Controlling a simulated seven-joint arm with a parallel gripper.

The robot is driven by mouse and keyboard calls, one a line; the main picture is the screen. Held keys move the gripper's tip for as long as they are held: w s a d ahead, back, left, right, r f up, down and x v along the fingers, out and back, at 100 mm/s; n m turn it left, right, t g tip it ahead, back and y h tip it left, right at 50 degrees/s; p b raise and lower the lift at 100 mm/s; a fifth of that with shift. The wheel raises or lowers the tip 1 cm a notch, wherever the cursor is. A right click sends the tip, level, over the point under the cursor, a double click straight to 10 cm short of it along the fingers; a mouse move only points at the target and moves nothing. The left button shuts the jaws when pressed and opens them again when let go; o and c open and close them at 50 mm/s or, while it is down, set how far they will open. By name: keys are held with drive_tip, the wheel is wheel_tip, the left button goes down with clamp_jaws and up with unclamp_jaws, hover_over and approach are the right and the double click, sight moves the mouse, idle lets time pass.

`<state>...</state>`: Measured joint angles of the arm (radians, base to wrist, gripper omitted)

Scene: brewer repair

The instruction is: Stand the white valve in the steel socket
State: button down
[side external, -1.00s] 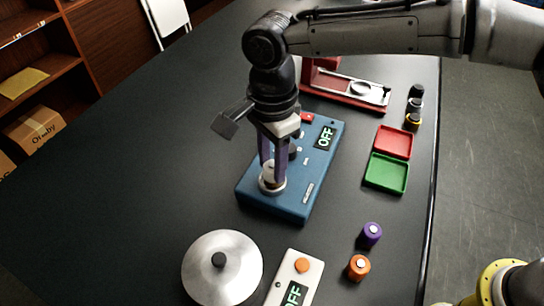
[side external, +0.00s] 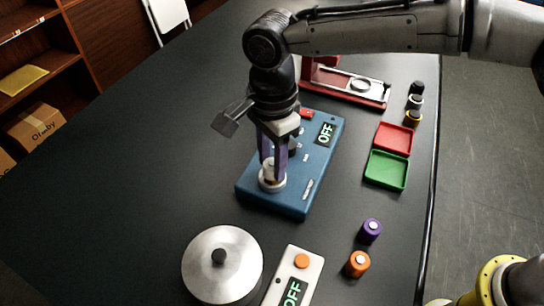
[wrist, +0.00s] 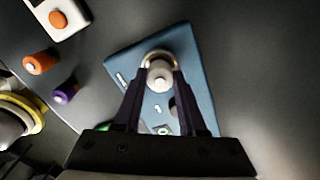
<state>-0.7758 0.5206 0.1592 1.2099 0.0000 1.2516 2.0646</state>
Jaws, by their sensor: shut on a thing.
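My gripper (side external: 268,172) points down over the near left end of the blue box (side external: 306,185). Its two dark purple fingers are shut on the white valve (wrist: 159,77). In the wrist view the valve is a pale round piece with a bright top, between the fingertips. The steel socket (wrist: 160,55) shows as a metal ring around the valve's far side, on the blue box. In the side view the socket's ring (side external: 272,187) sits right beneath the fingers. The valve looks upright and at the socket; how deep it sits is hidden.
A green tray (side external: 386,170) and a red tray (side external: 394,138) lie right of the box. Purple (side external: 371,230) and orange (side external: 358,264) cylinders stand in front. A steel lid (side external: 222,265) and a white switch box (side external: 300,265) are nearest. A red stand (side external: 345,85) is behind.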

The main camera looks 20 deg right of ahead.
drive_tip(key=shift+f, duration=0.15)
idle(0.4)
unclamp_jaws()
idle(0.4)
drive_tip(key=shift+r, duration=4.05)
